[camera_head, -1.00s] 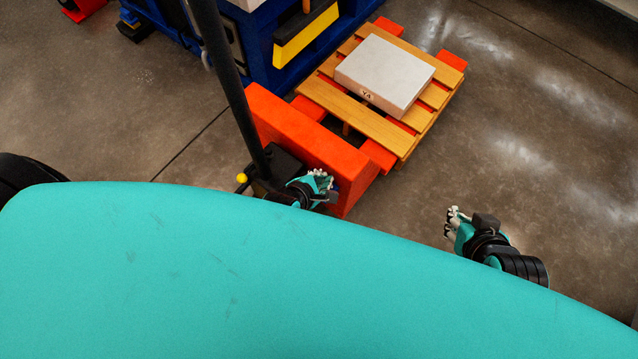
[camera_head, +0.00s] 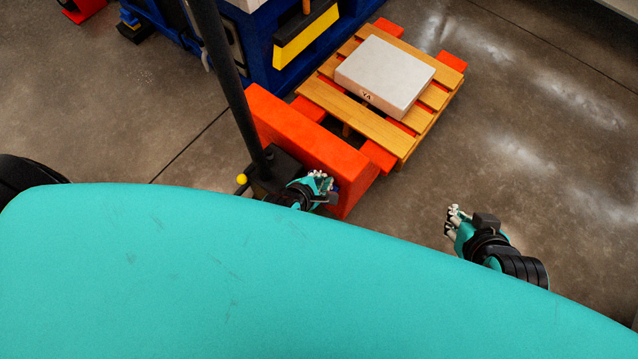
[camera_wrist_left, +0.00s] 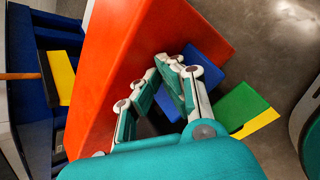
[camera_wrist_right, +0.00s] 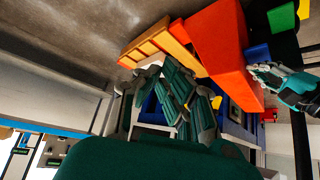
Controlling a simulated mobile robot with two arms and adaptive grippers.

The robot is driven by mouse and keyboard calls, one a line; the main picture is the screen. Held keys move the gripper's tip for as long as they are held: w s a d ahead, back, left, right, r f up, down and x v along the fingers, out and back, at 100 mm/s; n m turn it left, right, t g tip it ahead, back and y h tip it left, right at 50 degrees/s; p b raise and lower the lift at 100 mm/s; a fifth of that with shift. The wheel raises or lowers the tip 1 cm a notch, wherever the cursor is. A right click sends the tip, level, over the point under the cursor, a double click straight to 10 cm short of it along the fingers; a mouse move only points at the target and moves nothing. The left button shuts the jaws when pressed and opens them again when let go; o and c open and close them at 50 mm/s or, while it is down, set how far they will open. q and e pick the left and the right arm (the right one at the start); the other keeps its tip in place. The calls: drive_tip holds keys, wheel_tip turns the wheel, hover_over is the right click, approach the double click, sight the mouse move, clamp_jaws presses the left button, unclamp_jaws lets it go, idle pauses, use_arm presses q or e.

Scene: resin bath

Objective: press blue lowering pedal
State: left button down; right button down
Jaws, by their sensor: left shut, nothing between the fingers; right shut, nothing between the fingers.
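The blue pedal (camera_wrist_left: 203,66) shows in the left wrist view beside the orange body of the pallet jack (camera_wrist_left: 115,60), partly behind my left fingers. It also shows in the right wrist view (camera_wrist_right: 258,53). A green pedal (camera_wrist_left: 239,108) sits to its right in the left wrist view. My left gripper (camera_head: 321,180) is shut and empty, low beside the orange body, close to the blue pedal. I cannot tell whether it touches the pedal. My right gripper (camera_head: 453,215) is shut and empty, out over the floor to the right.
A wooden pallet (camera_head: 362,121) with a pale box (camera_head: 385,74) lies on the jack's forks. The jack's black handle (camera_head: 229,85) rises at the left. A blue machine (camera_head: 266,70) stands behind. The concrete floor (camera_head: 530,130) is clear on the right.

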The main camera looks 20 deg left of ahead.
use_arm(q)
drive_tip(key=shift+f, duration=0.2)
use_arm(e)
drive_tip(key=shift+s, duration=0.1)
idle(0.4)
use_arm(q)
drive_tip(key=shift+f, duration=0.2)
use_arm(e)
drive_tip(key=shift+s+d+f+g, duration=0.2)
drive_tip(key=shift+s+f+g, duration=0.1)
drive_tip(key=shift+s, duration=0.1)
